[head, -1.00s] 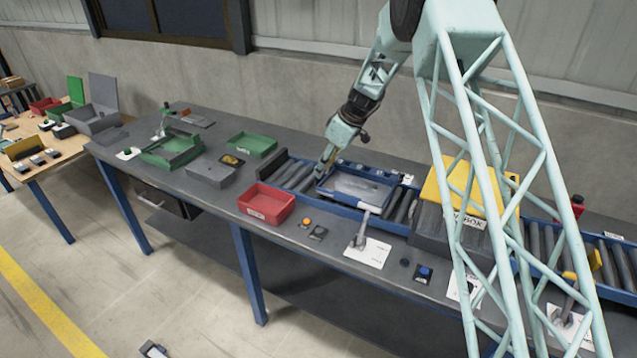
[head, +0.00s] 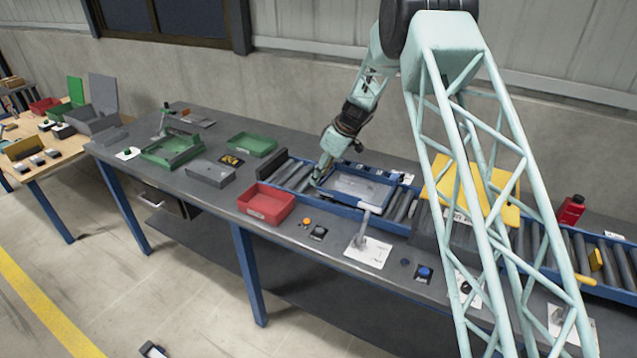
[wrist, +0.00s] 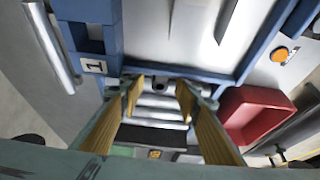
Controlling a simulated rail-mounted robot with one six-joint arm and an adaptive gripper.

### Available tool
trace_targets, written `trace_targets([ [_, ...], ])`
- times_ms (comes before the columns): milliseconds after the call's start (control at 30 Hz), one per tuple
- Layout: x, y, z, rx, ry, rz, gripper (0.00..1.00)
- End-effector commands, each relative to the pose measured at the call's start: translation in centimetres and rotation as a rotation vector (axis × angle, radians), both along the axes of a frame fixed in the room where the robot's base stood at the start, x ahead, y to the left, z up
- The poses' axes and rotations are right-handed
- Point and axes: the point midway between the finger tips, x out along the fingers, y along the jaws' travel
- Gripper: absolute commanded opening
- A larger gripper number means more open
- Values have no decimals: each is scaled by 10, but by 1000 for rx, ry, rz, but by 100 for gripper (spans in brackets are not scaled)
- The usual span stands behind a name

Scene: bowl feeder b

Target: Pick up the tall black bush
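I cannot pick out the tall black bush with certainty in either view. Small dark parts (head: 358,167) sit in a row behind the blue tray (head: 340,203), too small to tell apart. My gripper (head: 317,181) points down at the left end of the tray, over the conveyor rollers. In the wrist view my gripper (wrist: 158,92) shows two tan fingers spread apart, with rollers (wrist: 158,112) visible between them and nothing held. The tray's end wall (wrist: 205,75) lies just beyond the fingertips. A blue block with a "1" label (wrist: 94,67) is beside the left finger.
A red bin (head: 267,204) stands in front of the conveyor, close to my gripper. A green bin (head: 252,144) and a grey box (head: 211,173) are further left. A yellow-topped box (head: 440,185) is to the right, partly behind my arm.

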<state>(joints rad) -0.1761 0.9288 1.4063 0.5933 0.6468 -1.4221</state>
Motion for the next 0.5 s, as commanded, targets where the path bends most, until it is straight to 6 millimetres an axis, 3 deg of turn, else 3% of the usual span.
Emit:
trace_targets([
  [500, 1, 3, -6, 0, 0, 0, 30],
])
